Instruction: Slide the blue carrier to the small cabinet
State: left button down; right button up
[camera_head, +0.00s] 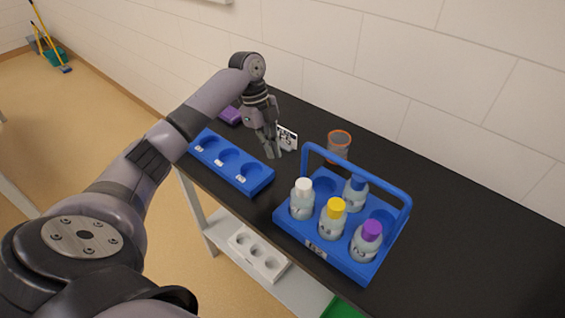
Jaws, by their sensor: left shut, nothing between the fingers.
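The blue carrier (364,274) with a tall arched handle stands on the black bench at the right. It holds a white-capped bottle (302,206), a yellow-capped bottle (332,224), a purple-capped bottle (366,246) and a blue-capped bottle (354,194). My left gripper (275,150) is shut and empty, pointing down above the bench, behind the blue rack and left of the carrier, apart from it. My right gripper is not in view. I cannot make out a small cabinet.
A blue rack (245,185) with empty round wells lies at the bench's front left edge. A clear cup with an orange rim (338,146), a small printed card (287,138) and a purple item (230,115) stand near the wall. A white rack (258,253) sits on the lower shelf. The bench's right part is clear.

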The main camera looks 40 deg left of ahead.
pick_arm(q)
jog(key=x, duration=0.3)
jog(key=shift+s+d+p, duration=0.15)
jog(key=shift+p, duration=0.2)
jog(key=p+x, duration=0.1)
jog(key=x, duration=0.4)
jog(key=shift+f, duration=0.25)
jog(key=d+p, duration=0.1)
jog(key=d, duration=0.2)
jog(key=shift+s+d+p, duration=0.1)
jog(key=shift+d+p, duration=0.1)
jog(key=shift+p, duration=0.15)
jog(key=shift+d+f, duration=0.1)
jog(key=shift+d, duration=0.2)
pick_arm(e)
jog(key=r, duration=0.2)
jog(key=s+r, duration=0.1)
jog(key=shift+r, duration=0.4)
